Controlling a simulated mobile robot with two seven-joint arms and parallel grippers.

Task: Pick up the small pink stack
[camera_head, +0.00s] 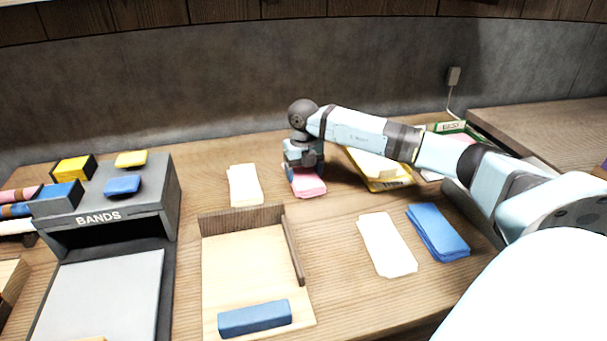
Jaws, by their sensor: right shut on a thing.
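The small pink stack (308,184) is at the middle of the wooden table, beyond the wooden tray. My right gripper (304,165) comes down over it from above and is shut on it. The gripper hides the stack's far part, and I cannot tell whether the stack still touches the table. A bit of blue shows beside the fingers, too small to name. My left gripper is not in view.
A cream stack (244,186) lies left of the gripper. A wooden tray (245,250) holds a blue block (254,318). A white stack (387,245) and a blue stack (437,232) lie at right. A yellow tray (391,184) stands behind. The BANDS box (110,217) stands at left.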

